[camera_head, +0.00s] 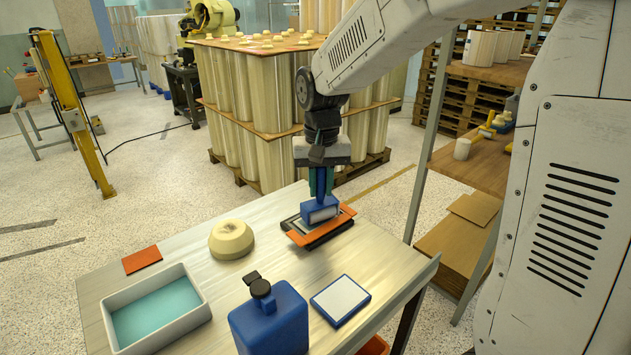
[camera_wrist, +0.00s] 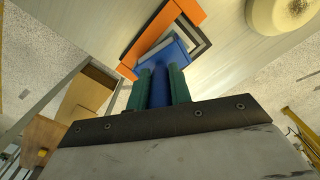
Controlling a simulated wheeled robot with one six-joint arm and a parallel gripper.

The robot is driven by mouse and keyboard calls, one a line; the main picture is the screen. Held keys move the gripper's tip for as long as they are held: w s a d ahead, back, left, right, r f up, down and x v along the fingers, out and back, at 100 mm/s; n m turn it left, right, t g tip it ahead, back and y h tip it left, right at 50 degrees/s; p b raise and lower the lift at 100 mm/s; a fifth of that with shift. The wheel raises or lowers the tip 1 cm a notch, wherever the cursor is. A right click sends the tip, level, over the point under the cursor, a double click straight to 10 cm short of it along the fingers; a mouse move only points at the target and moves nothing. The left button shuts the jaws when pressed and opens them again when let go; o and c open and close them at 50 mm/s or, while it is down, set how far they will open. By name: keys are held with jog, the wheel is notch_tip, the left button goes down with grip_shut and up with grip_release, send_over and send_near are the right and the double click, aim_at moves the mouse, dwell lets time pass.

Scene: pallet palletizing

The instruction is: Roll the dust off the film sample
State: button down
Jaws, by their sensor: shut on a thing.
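My gripper (camera_head: 321,183) is shut on the upright handle of a blue roller tool (camera_head: 320,207), which has a whitish lower part. In the wrist view, the green fingers of my gripper (camera_wrist: 160,88) flank the blue handle, and the blue head of the tool (camera_wrist: 166,57) lies beyond them. The tool is over the film sample (camera_head: 296,228), a dark and grey layered piece with an orange edge, and hides its middle. The sample's orange edge (camera_wrist: 150,40) also shows in the wrist view. I cannot tell whether roller and film touch. No dust can be made out.
On the table (camera_head: 205,275) are a blue-edged white pad (camera_head: 340,299), a blue bottle (camera_head: 268,320), a tray with teal contents (camera_head: 205,318), a cream round object (camera_head: 231,238) and an orange square (camera_head: 142,259). A wooden shelf (camera_head: 470,158) stands right; wrapped pallet stacks stand behind.

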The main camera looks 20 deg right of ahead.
jog(key=shift+s+f, duration=0.15)
jog(key=shift+f, duration=0.05)
jog(key=w, duration=0.1)
jog(key=w+a, duration=0.1)
jog(key=w, duration=0.1)
dwell(0.3)
notch_tip(320, 180, up, 7)
dwell(0.8)
dwell(0.4)
